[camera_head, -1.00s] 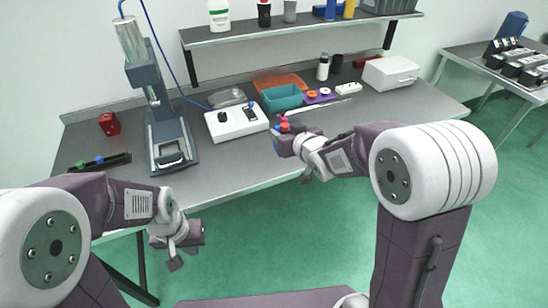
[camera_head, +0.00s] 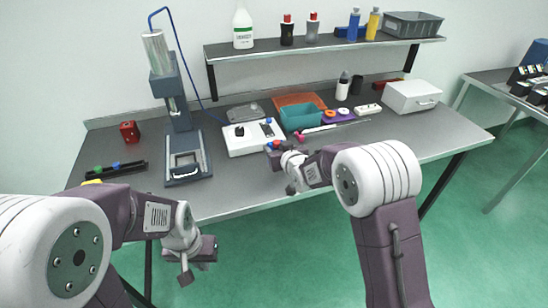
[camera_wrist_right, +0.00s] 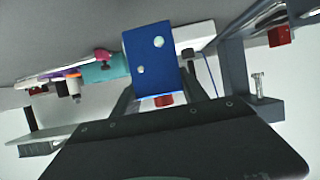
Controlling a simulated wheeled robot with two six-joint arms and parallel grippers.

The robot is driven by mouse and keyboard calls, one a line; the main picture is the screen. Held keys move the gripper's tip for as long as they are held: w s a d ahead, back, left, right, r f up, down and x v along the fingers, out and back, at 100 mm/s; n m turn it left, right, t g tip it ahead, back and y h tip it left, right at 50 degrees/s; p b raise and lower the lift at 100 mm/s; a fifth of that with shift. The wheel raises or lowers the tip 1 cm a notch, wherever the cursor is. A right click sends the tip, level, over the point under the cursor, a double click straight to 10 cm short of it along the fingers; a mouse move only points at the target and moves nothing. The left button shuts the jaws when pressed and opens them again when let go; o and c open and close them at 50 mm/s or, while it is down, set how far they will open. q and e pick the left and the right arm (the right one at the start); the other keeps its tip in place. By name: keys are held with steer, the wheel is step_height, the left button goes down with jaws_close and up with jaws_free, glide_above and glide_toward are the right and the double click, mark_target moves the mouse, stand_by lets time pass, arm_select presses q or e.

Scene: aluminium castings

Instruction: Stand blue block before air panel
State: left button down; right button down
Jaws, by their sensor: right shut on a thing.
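The blue block (camera_wrist_right: 150,62), a flat-faced piece with two pale round holes, stands between the fingers of my right gripper (camera_wrist_right: 168,100) in the right wrist view. A small red part shows just below it. In the head view my right gripper (camera_head: 277,150) is over the bench's front part, near the right front corner of the air panel (camera_head: 248,148). The block is only a tiny patch of colour there. The air panel is a white box with a black knob; it shows partly behind the block in the wrist view (camera_wrist_right: 196,36). My left gripper (camera_head: 196,260) hangs before the bench edge; its fingers are unclear.
A press stand (camera_head: 187,165) is left of the panel. A teal bin (camera_head: 300,117), an orange tray (camera_head: 298,99) and a white case (camera_head: 413,96) stand behind and right. A red cube (camera_head: 129,131) and black rack (camera_head: 113,170) are left. The front right bench is clear.

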steer(key=shift+x, duration=0.95)
step_height(320, 180, down, 4)
steer(key=shift+s+a+f, duration=0.1)
steer(key=shift+s+a, duration=0.05)
steer(key=shift+f, duration=0.15)
steer(key=c, duration=0.6)
jaws_free()
